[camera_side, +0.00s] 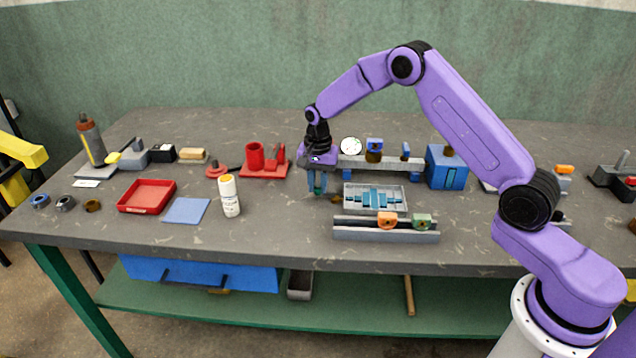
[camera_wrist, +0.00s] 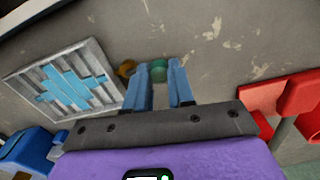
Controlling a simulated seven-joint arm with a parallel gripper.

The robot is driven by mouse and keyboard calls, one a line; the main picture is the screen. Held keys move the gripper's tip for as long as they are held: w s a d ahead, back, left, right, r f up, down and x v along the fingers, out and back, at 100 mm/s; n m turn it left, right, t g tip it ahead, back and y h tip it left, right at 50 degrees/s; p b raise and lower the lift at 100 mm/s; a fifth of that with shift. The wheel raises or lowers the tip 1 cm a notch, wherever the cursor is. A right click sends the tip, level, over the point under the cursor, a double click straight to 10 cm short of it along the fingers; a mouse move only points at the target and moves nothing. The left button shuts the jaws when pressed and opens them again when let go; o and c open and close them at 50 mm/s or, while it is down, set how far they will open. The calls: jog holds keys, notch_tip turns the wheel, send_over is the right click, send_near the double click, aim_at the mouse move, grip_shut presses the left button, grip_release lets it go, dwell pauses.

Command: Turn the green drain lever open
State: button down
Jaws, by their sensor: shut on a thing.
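My gripper (camera_side: 317,188) points down at the table, left of the grey tray with blue pieces (camera_side: 375,203). Its blue fingers also show in the wrist view (camera_wrist: 159,92). They are shut on a small rounded green part (camera_wrist: 158,69) at their tips. Most of this part is hidden in the side view, so I cannot tell whether it is the drain lever or how it is turned. A small brown part (camera_wrist: 126,68) lies close beside it.
A red stand with a cup (camera_side: 255,158) is to the left. A white bottle with a yellow cap (camera_side: 229,196) stands at front left. A grey bar (camera_side: 390,164) and a blue box (camera_side: 446,168) are behind and right. Bare table lies between bottle and gripper.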

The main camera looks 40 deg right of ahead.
jog(key=n, duration=0.1)
jog(key=s+a+n, duration=0.1)
jog(key=n, duration=0.1)
jog(key=shift+s, duration=0.1)
jog(key=n, duration=0.2)
jog(key=s+n, duration=0.1)
jog(key=n, duration=0.1)
jog(key=shift+s+a, duration=0.15)
jog(key=shift+s, duration=0.05)
jog(key=n, duration=0.1)
jog(key=s+n, duration=0.1)
jog(key=n, duration=0.1)
jog(key=shift+s, duration=0.15)
jog(key=shift+s+d+n, duration=0.1)
jog(key=shift+s+n, duration=0.2)
jog(key=shift+n, duration=0.6)
jog(key=shift+s+d+n, duration=0.1)
jog(key=shift+s+n, duration=0.15)
jog(key=shift+n, duration=0.65)
jog(key=c, duration=1)
grip_release()
jog(key=shift+o, duration=0.2)
jog(key=shift+r, duration=0.1)
notch_tip(320, 180, up, 17)
jog(key=shift+r, duration=0.15)
